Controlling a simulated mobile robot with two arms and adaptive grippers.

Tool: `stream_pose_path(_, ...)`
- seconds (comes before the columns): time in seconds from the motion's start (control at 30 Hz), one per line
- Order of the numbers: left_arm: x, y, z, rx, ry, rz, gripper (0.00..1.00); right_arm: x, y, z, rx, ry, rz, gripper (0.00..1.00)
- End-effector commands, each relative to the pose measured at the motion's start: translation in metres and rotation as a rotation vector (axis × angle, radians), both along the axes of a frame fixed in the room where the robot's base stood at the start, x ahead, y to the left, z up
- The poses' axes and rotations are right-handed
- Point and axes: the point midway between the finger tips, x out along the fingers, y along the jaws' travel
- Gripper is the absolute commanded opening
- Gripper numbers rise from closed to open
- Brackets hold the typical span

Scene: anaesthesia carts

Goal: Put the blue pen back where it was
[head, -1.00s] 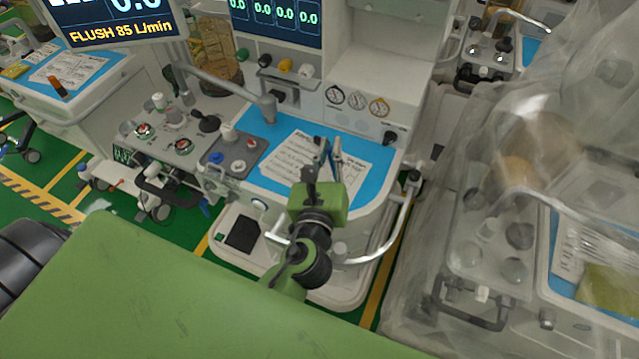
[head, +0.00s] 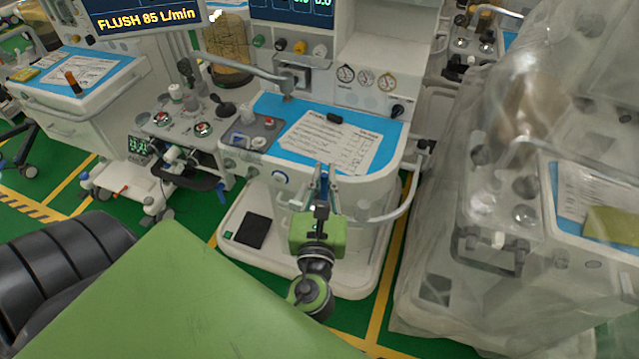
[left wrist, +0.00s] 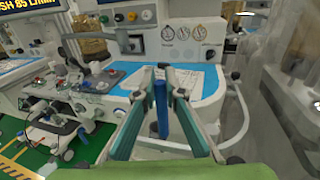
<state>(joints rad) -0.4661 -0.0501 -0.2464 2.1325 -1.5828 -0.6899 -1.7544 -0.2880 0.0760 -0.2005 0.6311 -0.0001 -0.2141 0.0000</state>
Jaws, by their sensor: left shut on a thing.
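My left gripper (head: 325,171) is shut on a blue pen (left wrist: 161,110). In the left wrist view the pen hangs upright between the two grey-green fingers. In the head view only a narrow bit of blue shows between the fingers. My right gripper is not in view.
A small black object (head: 334,117) lies at the papers' back edge. Knobs and a grey panel (head: 250,134) are left of the mat. A curved white rail (head: 405,200) edges the cart's right side. A plastic-covered cart (head: 480,215) stands close on the right.

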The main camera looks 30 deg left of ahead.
Motion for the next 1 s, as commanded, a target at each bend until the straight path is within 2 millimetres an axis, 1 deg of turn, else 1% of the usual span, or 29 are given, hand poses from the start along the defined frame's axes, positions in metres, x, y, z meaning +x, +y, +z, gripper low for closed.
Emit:
stream_pose_path(0.03,0.011,0.009,-0.008,0.004,-0.003,0.0,0.0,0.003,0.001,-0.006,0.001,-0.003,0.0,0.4)
stream_pose_path(0.13,0.029,0.026,-0.019,0.003,-0.003,0.0,0.0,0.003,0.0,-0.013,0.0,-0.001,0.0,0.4)
stream_pose_path(0.17,0.033,0.03,-0.027,0.002,-0.002,-0.001,0.0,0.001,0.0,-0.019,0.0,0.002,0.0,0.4)
stream_pose_path(0.2,0.036,0.033,-0.037,0.001,-0.002,-0.001,0.0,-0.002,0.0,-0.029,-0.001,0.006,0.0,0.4)
stream_pose_path(0.23,0.039,0.036,-0.043,0.0,-0.001,-0.001,0.0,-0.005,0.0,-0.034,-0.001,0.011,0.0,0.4)
stream_pose_path(0.4,0.053,0.048,-0.063,0.0,-0.001,-0.002,0.0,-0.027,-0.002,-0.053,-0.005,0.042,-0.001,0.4)
stream_pose_path(0.5,0.057,0.052,-0.067,-0.001,0.0,-0.002,0.0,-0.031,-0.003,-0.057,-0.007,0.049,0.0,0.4)
stream_pose_path(0.7,0.061,0.056,-0.074,0.0,0.0,-0.002,0.0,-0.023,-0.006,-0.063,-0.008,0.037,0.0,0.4)
stream_pose_path(0.8,0.065,0.06,-0.085,-0.001,0.0,-0.002,0.0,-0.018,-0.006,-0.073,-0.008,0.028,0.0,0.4)
stream_pose_path(1.0,0.064,0.059,-0.107,-0.001,0.0,-0.002,0.0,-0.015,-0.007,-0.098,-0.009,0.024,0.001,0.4)
